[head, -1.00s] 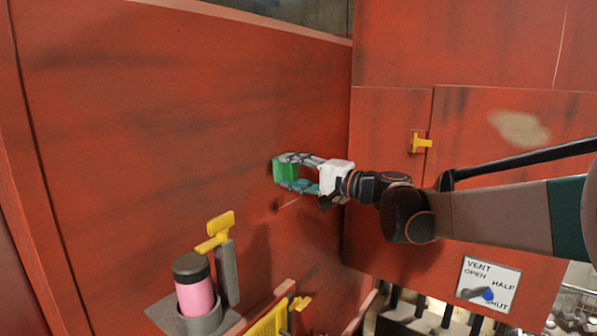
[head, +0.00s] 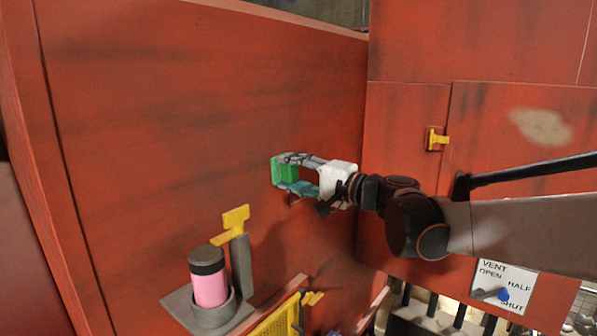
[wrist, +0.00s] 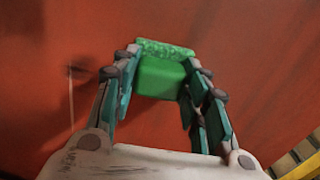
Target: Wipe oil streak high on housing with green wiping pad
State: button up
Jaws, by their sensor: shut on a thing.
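My gripper (head: 286,172) is shut on the green wiping pad (head: 284,168), holding it out at the large red housing wall (head: 130,140). In the wrist view the pad (wrist: 160,78) sits between the fingertips, its rough face toward the red surface. It is very close to the wall; I cannot tell whether it touches. Dark, blurred smears run across the housing, and I cannot tell which one is the oil streak. In the wrist view a small dark mark with a thin pale line (wrist: 70,95) shows left of the fingers. The wall behind the pad is hidden.
A grey holder (head: 212,315) with a pink, dark-capped bottle (head: 209,285) and a yellow-handled tool (head: 236,220) stands below left. A yellow basket (head: 275,325) is beneath. A red panel with a yellow latch (head: 436,139), a tan patch (head: 540,126) and a vent sign (head: 502,284) stands right.

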aim_at(295, 173)
jog(key=shift+d, duration=0.1)
jog(key=shift+s+d, duration=0.2)
jog(key=shift+d, duration=0.05)
jog(key=shift+v, duration=2.65)
jog(key=v, duration=0.3)
jog(key=shift+a, duration=0.1)
